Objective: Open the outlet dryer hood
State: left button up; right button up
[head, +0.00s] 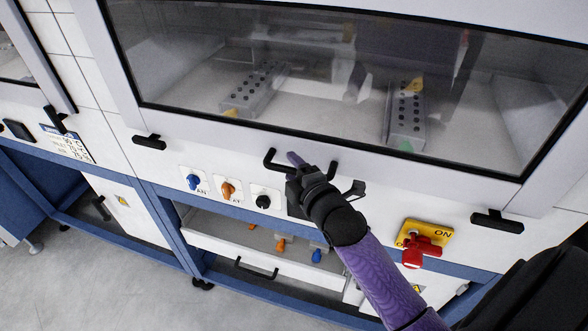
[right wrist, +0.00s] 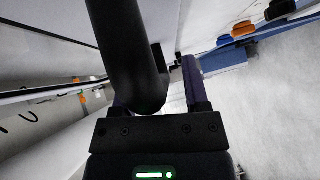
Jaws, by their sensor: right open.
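The outlet dryer hood (head: 215,122) is a white frame around a wide dark-edged window, and it appears shut. A black bar handle (head: 270,158) sits on its lower front edge. My right gripper (head: 302,166) is at the handle, covering its middle, with one purple fingertip showing above it. In the right wrist view the black handle (right wrist: 125,45) looms large in front of the open right gripper (right wrist: 158,95), overlapping the left finger. I cannot tell whether the bar lies fully between the fingers or touches them. My left gripper is not in view.
Below are blue, orange and black knobs (head: 228,190), a red switch on a yellow plate (head: 425,245), and an open lower bay with a drawer handle (head: 257,270). Black latches (head: 150,142) flank the hood. Perforated blocks (head: 405,115) lie behind the glass. Grey floor (head: 90,285) is clear at left.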

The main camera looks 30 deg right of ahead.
grip_shut()
dwell(1.4)
